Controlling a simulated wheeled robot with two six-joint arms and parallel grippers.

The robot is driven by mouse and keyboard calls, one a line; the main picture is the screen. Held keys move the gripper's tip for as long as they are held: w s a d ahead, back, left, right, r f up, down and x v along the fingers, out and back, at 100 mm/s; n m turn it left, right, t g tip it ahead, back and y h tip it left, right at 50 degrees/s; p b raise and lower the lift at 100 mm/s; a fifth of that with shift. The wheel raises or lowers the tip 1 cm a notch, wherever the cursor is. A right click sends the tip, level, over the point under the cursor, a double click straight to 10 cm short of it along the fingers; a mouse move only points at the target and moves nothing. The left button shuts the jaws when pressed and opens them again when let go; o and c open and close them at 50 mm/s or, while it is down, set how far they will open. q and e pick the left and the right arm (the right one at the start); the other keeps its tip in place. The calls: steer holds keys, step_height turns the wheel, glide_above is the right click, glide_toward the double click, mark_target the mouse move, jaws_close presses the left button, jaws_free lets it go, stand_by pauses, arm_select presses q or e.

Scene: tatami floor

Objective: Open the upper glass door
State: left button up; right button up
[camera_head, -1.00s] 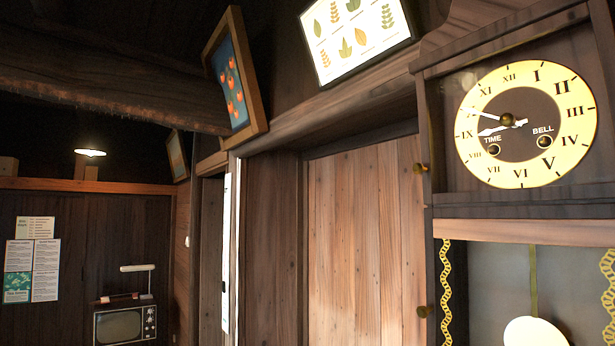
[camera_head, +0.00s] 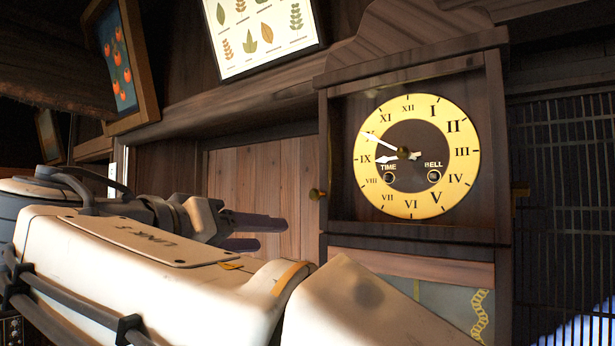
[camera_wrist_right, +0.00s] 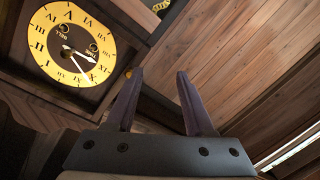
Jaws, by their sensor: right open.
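The wall clock (camera_head: 410,60) has a dark wooden case. Its upper glass door (camera_head: 338,150) covers the yellow Roman-numeral dial (camera_head: 462,152) and looks shut. A small brass knob (camera_head: 316,194) sits on the door's left edge. My right gripper (camera_head: 272,233) is left of the clock and a little lower than the knob, with its dark fingers apart and empty. In the right wrist view the open fingers (camera_wrist_right: 160,75) point up, and the knob (camera_wrist_right: 128,73) shows close to the left fingertip; contact cannot be told. My left gripper is out of view.
The lower clock door (camera_head: 440,305) is partly hidden by my arm. Wooden panels (camera_head: 262,175) stand behind my gripper. A framed leaf poster (camera_head: 262,35) and a fruit picture (camera_head: 118,62) hang at upper left. A dark slatted screen (camera_head: 570,190) is at right.

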mark_target(313, 194)
step_height(313, 194, up, 5)
steer(key=s+m+h, duration=0.2)
steer(key=m, duration=0.1)
steer(key=shift+t, duration=0.3)
steer(key=p+x, duration=0.3)
steer(key=x, duration=0.6)
steer(key=shift+d+r+p, duration=0.2)
steer(key=shift+p, duration=0.2)
steer(key=shift+w+d+f, duration=0.15)
steer(key=shift+w+d, duration=0.1)
steer(key=shift+w, duration=0.15)
steer(key=shift+c, duration=0.3)
jaws_close()
